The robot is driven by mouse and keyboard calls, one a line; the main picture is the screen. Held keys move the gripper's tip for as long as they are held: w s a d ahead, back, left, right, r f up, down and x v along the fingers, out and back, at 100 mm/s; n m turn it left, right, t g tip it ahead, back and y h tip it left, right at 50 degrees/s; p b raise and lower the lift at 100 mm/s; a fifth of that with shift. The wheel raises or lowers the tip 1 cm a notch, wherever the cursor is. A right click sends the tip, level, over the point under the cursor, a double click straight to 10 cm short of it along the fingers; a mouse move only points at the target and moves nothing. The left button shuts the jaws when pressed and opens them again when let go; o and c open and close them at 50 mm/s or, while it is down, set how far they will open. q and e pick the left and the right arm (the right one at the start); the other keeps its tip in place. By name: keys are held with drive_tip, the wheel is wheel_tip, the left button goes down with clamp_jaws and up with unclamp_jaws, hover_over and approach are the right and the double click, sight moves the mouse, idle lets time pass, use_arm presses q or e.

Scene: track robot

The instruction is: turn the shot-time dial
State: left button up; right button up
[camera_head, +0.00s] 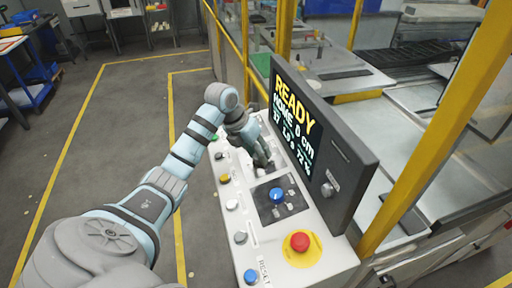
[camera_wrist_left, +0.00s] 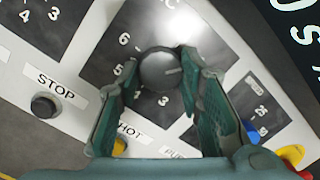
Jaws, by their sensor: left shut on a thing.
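A round dark grey dial (camera_wrist_left: 160,71) with a light pointer line sits on a dark square plate (camera_wrist_left: 112,42) in the left wrist view. The numbers 6, 5, 4 and 3 show around its left and lower side, and the pointer line points to the right. The label above the dial is partly cut off. My left gripper (camera_head: 262,163) reaches down to the upper part of the white control panel (camera_head: 228,188). In the left wrist view its two green-padded fingers (camera_wrist_left: 159,82) are shut on the dial, one on each side. The head view hides the dial behind the gripper. My right gripper is out of view.
A black screen (camera_head: 298,120) reading READY stands close along the panel's right side. The panel also bears a blue knob (camera_head: 277,195), a red emergency button (camera_head: 299,241) and several smaller buttons. A yellow post (camera_head: 432,125) rises behind the screen. Open floor lies left.

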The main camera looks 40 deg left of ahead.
use_arm(q)
drive_tip(key=n+p, duration=0.1)
drive_tip(key=n, duration=0.1)
drive_tip(key=n+p, duration=0.1)
drive_tip(key=n, duration=0.1)
drive_tip(key=shift+d+r+y+p, duration=0.15)
drive_tip(key=shift+y+p, duration=0.15)
drive_tip(key=shift+n+y+p, duration=0.3)
drive_tip(key=shift+n+p, duration=0.15)
drive_tip(key=shift+n, duration=1.35)
drive_tip(key=o, duration=0.9)
drive_tip(key=shift+c, duration=0.2)
drive_tip(key=o, duration=0.3)
drive_tip(key=shift+w+f, duration=0.15)
drive_tip(key=shift+f, duration=0.05)
